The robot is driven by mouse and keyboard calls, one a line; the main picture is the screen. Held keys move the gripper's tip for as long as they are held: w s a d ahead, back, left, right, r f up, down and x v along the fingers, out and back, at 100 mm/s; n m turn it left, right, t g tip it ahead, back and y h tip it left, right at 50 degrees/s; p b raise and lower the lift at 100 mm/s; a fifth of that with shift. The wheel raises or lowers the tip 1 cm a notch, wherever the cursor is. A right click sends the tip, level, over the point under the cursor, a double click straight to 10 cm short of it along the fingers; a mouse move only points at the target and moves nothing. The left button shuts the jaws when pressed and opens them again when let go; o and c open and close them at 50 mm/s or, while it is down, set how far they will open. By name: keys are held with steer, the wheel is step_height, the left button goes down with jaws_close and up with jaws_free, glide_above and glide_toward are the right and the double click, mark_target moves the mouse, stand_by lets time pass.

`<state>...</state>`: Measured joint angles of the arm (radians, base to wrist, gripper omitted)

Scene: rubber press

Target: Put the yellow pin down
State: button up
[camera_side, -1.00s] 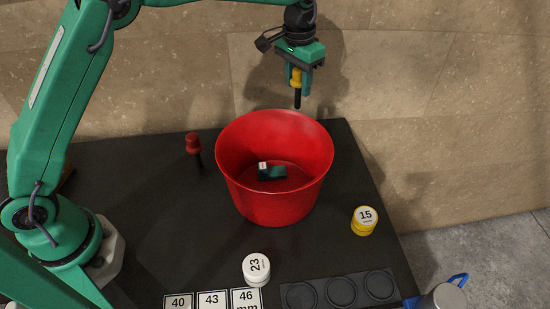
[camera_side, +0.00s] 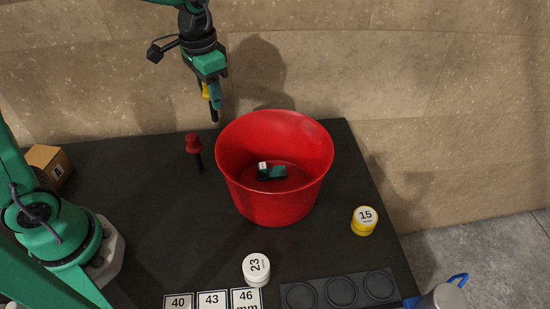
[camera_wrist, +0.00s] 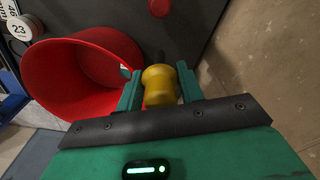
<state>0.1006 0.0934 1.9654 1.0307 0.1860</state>
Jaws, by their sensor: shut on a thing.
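The yellow pin (camera_side: 206,92) has a yellow head and a dark shaft that points down. My gripper (camera_side: 212,96) is shut on its head and holds it in the air, above and behind the red-headed pin. In the wrist view the yellow head (camera_wrist: 160,86) sits between the two green fingers of my gripper (camera_wrist: 160,84). In the side view a finger partly covers the head.
A red bucket (camera_side: 232,178) with a dark green item (camera_side: 272,173) inside stands mid-table. A red-headed pin (camera_side: 194,144) stands upright left of it. A white 23 disc (camera_side: 256,268) and yellow 15 discs (camera_side: 364,221) lie nearer the front. The dark table (camera_side: 130,190) is clear at left.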

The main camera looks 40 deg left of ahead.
steer(key=s+a+f, duration=0.2)
steer(key=s+a, duration=0.1)
steer(key=s, duration=0.7)
steer(key=shift+s+f, duration=0.2)
steer(key=shift+f, duration=0.05)
steer(key=shift+a, duration=0.1)
steer(key=shift+w+a+f, duration=0.4)
steer(key=shift+a+f, duration=1.45)
steer(key=shift+a, duration=0.05)
steer(key=shift+w+a+f, duration=0.4)
steer(key=shift+a+f, duration=1.4)
steer(key=shift+a, duration=0.1)
steer(key=shift+w+a+f, duration=0.4)
steer(key=shift+a+f, duration=1.45)
steer(key=shift+a, duration=0.05)
steer(key=shift+f, duration=0.1)
steer(key=o, duration=1.1)
steer(key=shift+c, duration=0.2)
